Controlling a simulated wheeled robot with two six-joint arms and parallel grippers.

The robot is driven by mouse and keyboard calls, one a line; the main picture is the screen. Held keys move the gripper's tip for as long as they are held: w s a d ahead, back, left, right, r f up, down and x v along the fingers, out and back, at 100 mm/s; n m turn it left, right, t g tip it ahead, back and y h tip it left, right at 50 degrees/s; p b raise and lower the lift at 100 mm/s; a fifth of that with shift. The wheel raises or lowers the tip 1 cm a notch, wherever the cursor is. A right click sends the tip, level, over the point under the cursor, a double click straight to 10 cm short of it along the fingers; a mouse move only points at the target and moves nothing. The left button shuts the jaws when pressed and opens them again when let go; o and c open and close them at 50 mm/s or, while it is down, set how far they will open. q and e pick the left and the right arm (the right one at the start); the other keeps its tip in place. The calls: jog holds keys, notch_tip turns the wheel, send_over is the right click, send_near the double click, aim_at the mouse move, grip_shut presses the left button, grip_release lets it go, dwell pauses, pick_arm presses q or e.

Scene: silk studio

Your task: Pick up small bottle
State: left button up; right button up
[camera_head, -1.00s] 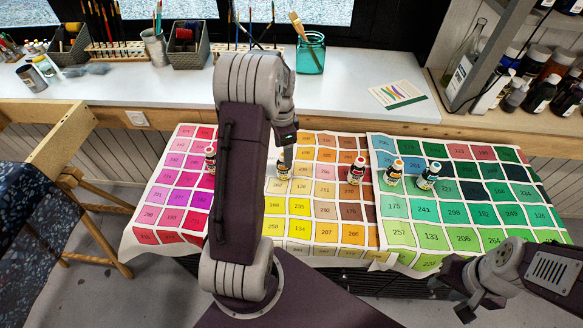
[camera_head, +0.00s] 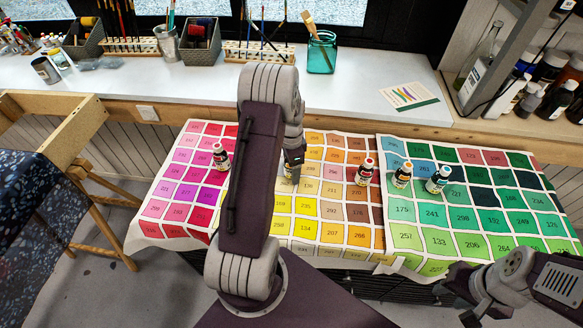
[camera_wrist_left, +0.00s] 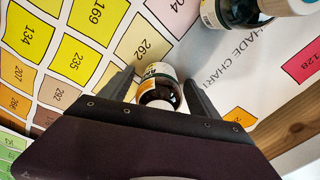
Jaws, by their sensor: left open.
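A small bottle with a white-and-orange label (camera_wrist_left: 158,74) stands on the colour chart in the left wrist view. It is between the two fingers of my left gripper (camera_wrist_left: 159,84), which is open around it, with gaps visible at both sides. In the head view my left gripper (camera_head: 294,165) mostly hides this bottle. Other small bottles stand on the chart: a red-capped one (camera_head: 221,158) at left, another red-capped one (camera_head: 365,172), an orange-capped one (camera_head: 402,176) and a blue-capped one (camera_head: 438,180) at right. My right gripper (camera_head: 461,300) is empty at the lower right, its fingers apart.
The colour chart (camera_head: 320,232) covers the low table. Another bottle (camera_wrist_left: 232,12) is near the top of the left wrist view. Behind is a white counter (camera_head: 130,90) with brush holders and a teal jar (camera_head: 321,55). A wooden stool (camera_head: 100,215) stands at left.

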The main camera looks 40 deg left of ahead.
pick_arm(q)
grip_shut()
jog(key=shift+r, duration=0.2)
jog(key=shift+r, duration=0.3)
jog(key=r, duration=0.2)
jog(key=d+r, duration=0.1)
jog(key=r, duration=0.1)
jog(key=shift+w, duration=0.25)
jog(key=w+d+r+p, duration=0.1)
jog(key=w+d+r, duration=0.3)
jog(key=d, duration=0.6)
notch_tip(320, 180, up, 2)
jog(key=shift+r, duration=0.1)
